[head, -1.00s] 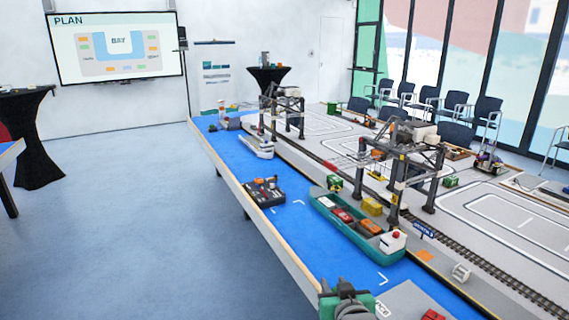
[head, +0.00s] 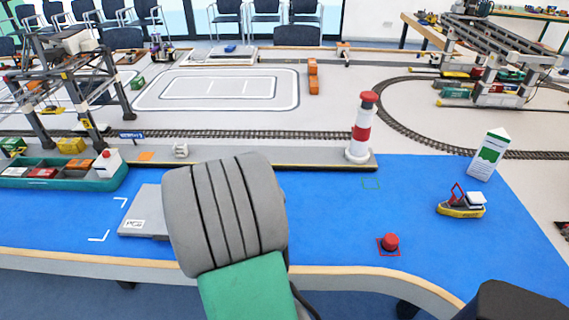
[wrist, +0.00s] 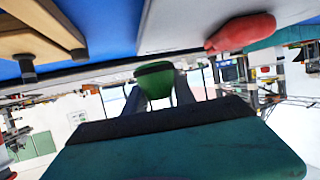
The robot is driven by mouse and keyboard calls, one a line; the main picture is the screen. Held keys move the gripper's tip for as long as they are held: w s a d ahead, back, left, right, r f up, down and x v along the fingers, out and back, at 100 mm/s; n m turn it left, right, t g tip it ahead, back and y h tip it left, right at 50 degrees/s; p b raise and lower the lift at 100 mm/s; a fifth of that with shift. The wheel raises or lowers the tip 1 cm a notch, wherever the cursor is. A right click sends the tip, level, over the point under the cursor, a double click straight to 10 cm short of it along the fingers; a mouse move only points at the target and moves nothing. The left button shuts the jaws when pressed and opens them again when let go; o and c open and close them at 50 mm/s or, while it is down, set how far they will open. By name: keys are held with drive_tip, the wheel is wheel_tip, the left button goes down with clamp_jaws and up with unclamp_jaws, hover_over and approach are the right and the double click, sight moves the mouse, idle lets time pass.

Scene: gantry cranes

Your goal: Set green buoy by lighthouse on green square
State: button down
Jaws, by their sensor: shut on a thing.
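In the wrist view my gripper (wrist: 156,96) is shut on the green buoy (wrist: 155,82), which has a dark band at one end. In the head view the gripper and buoy are hidden behind my own arm. The green square (head: 371,184) is a thin green outline on the blue water surface, bare and empty. The red-and-white lighthouse (head: 361,130) stands upright on the quay end just behind it.
A red buoy (head: 390,242) sits on a red square nearer the table edge. A yellow boat (head: 462,205) and a milk carton (head: 489,154) stand to the right. A grey ramp (head: 145,213) and a container ship (head: 65,172) lie left.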

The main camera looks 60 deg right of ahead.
sight(297, 154)
drive_tip(key=s+d+m+g+h, duration=0.1)
drive_tip(key=s+d, duration=0.1)
drive_tip(key=d, duration=0.2)
drive_tip(key=s+d+m+g, duration=0.1)
drive_tip(key=s+d, duration=0.1)
drive_tip(key=d, duration=0.2)
drive_tip(key=s+d+m+g+h, duration=0.1)
drive_tip(key=s+d, duration=0.1)
drive_tip(key=d, duration=0.3)
drive_tip(key=shift+s+d+r+m+g+h+b, duration=0.1)
drive_tip(key=shift+s+m+g+h+b, duration=0.1)
drive_tip(key=shift+m+g+h+b, duration=0.15)
drive_tip(key=s+d+r+m+g+h, duration=0.1)
drive_tip(key=s+d+r+m+g, duration=0.4)
drive_tip(key=d+r, duration=0.2)
drive_tip(key=shift+s+d+r, duration=0.2)
drive_tip(key=shift+r, duration=0.65)
drive_tip(key=shift+g+h, duration=0.25)
